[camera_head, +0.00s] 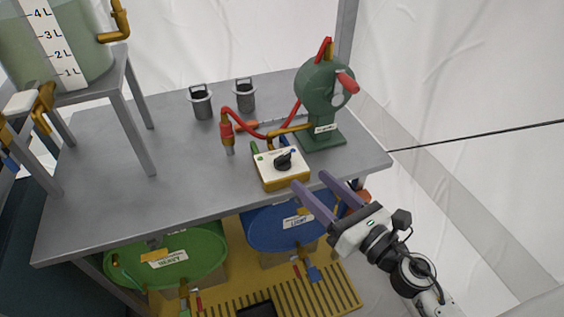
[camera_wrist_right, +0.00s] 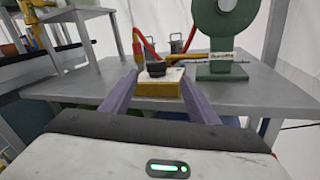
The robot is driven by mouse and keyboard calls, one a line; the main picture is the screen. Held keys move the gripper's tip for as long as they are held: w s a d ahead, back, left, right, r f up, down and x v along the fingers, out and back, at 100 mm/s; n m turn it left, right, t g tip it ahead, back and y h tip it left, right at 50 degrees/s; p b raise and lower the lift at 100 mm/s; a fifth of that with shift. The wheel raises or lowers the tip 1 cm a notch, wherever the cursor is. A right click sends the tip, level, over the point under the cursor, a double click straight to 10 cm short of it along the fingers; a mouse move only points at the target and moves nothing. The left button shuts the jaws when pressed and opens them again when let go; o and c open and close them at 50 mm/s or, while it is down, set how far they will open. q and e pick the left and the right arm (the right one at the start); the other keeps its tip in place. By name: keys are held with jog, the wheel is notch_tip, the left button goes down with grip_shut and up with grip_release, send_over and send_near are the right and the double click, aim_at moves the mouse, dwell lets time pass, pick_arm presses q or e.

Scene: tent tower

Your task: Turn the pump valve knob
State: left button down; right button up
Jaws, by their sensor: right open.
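The pump valve box is yellow with a white top (camera_head: 270,170) and sits near the front edge of the grey table. Its black knob (camera_head: 283,160) is on the top face. My right gripper (camera_head: 310,183) is open and empty, its purple fingers pointing at the box from the front right. In the right wrist view the box (camera_wrist_right: 158,88) and black knob (camera_wrist_right: 156,69) appear between and beyond the two fingers. I cannot tell whether a finger touches the box. My left gripper is not in view.
A green pump (camera_head: 322,95) with a red handle stands behind the box on the table (camera_head: 120,180). Red hoses and a red fitting (camera_head: 227,130) lie near it. Two grey canisters (camera_head: 202,103) stand farther back. Green (camera_head: 200,250) and blue (camera_head: 265,225) drums are below the table.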

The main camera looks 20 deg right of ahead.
aim_at(284, 160)
jog(key=w+a+n, duration=0.1)
jog(key=w, duration=0.2)
jog(key=w+a+n+p, duration=0.1)
jog(key=w, duration=0.2)
jog(key=w+a+n+p, duration=0.1)
jog(key=w, duration=0.2)
jog(key=shift+a+r+n+g+y, duration=0.15)
jog(key=shift+a+n+g+y, duration=0.15)
jog(key=shift+a+n+y, duration=0.1)
jog(key=shift+w+a, duration=0.25)
jog(key=shift+w, duration=0.25)
